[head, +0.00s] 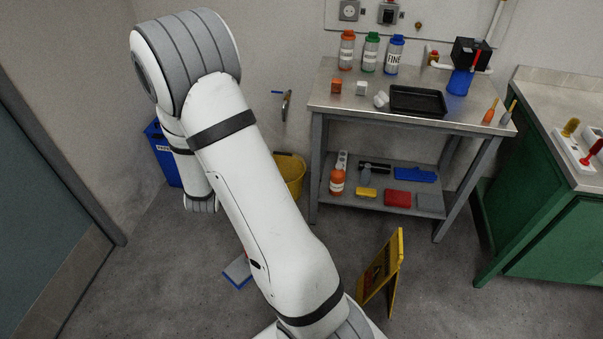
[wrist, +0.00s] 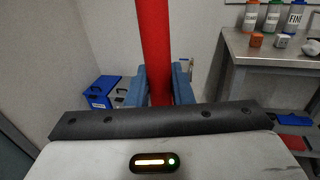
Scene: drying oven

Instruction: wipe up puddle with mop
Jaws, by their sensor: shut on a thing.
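In the wrist view, my gripper (wrist: 160,90) has its two blue fingers shut on a red pole (wrist: 154,40), which looks like the mop's handle and stands nearly upright in the picture. In the head view my arm hides the gripper and the pole. A flat pale pad with a blue edge (head: 238,271) lies on the floor in the head view, partly behind my arm. It looks like the mop head, but its link to the pole is hidden. I cannot make out the puddle on the grey floor.
A yellow bucket (head: 292,172) and a blue bin (head: 163,157) stand by the wall. A yellow folding sign (head: 381,272) stands right of my arm. A metal table (head: 330,98) with bottles and a green cabinet (head: 545,235) fill the right side. Some floor before the table is clear.

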